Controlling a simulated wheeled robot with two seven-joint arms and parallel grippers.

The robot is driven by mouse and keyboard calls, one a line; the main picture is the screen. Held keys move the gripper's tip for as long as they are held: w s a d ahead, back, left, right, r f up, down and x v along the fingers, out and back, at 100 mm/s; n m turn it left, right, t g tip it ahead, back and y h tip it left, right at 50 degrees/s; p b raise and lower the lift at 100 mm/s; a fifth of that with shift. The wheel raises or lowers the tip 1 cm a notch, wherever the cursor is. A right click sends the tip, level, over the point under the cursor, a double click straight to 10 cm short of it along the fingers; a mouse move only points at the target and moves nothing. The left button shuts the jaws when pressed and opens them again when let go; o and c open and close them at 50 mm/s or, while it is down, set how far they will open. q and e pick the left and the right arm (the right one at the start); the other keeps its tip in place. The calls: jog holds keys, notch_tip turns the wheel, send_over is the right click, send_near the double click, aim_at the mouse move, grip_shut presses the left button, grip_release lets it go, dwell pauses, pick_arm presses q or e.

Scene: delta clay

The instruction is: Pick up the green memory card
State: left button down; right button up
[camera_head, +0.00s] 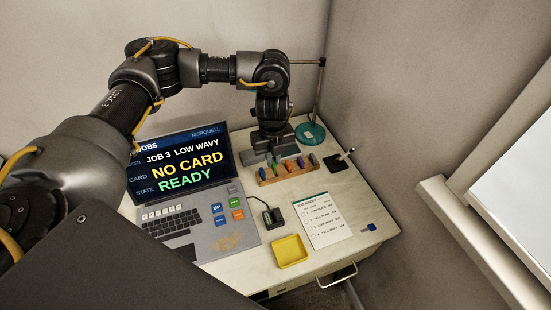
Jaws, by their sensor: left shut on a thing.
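A wooden rack (289,173) at the back right of the desk holds several small coloured memory cards upright in a row. My left gripper (273,156) points down over the left part of the rack, to the left of that green card. My right gripper is out of view.
A console screen (185,160) reads "NO CARD" and "READY". A black card reader (273,216), yellow tray (291,251) and printed sheet (322,220) lie in front of the rack. A teal stand base (312,135) with a pole is behind; a black pad (336,163) is at right.

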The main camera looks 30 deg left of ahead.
pick_arm(q)
jog(key=s+d+r, duration=0.3)
jog(key=s+r, duration=0.2)
jog(key=s, duration=0.4)
jog(key=r+n, duration=0.1)
jog(key=n, duration=0.6)
jog(key=w+r+n, duration=0.1)
jog(key=n, duration=0.6)
jog(key=w+r+n, duration=0.1)
jog(key=n, duration=0.5)
jog(key=shift+w+d+r+n+b, duration=0.15)
jog(key=shift+d+n+b, duration=0.1)
jog(key=shift+n+b, duration=0.15)
